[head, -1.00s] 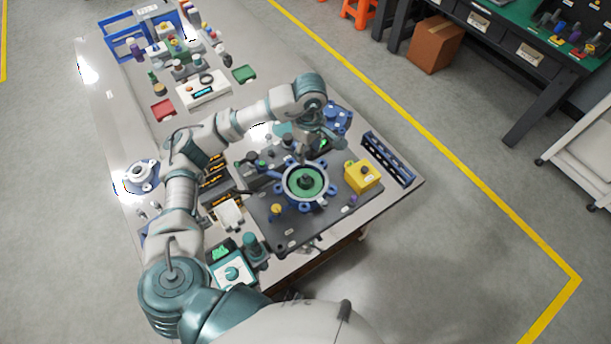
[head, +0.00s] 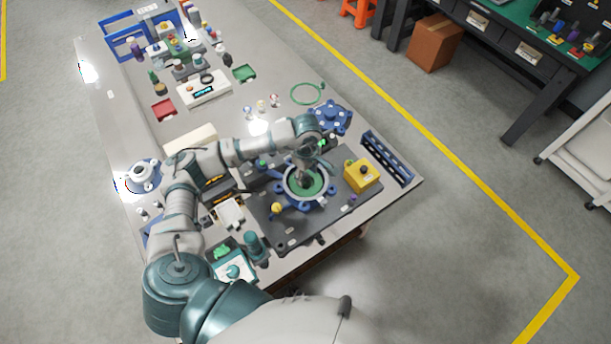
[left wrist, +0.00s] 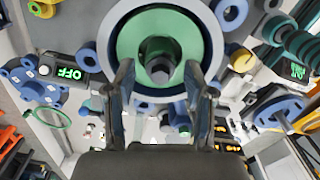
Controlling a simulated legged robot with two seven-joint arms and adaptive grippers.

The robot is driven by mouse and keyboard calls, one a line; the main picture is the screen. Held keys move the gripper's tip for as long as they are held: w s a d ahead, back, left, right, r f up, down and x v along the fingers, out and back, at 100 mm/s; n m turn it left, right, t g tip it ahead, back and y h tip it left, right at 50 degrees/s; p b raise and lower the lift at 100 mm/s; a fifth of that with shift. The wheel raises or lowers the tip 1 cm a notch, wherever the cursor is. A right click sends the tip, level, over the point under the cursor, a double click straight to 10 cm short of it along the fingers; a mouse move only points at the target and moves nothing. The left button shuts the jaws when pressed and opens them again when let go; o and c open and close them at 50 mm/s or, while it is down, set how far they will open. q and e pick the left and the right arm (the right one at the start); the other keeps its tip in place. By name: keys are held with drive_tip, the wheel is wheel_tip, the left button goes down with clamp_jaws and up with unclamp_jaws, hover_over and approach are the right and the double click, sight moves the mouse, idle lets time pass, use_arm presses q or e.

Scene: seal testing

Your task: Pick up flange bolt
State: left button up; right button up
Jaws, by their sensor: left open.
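The flange bolt (left wrist: 160,67) looks like a dark grey hex-headed piece at the centre of a green disc (left wrist: 128,40). The disc lies inside a round grey-blue ring housing, which shows in the head view (head: 325,188) on a dark plate. My right gripper is not in view.
A yellow box with a dark button (head: 362,175) stands right of the housing. A blue rack (head: 388,158) and a blue flanged part (head: 330,117) are close by. A green ring (head: 308,93) lies farther back. A white device (head: 204,90) stands near red and green trays.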

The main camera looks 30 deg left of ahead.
use_arm(q)
drive_tip(key=c, duration=1)
drive_tip(key=shift+s, duration=0.1)
clamp_jaws()
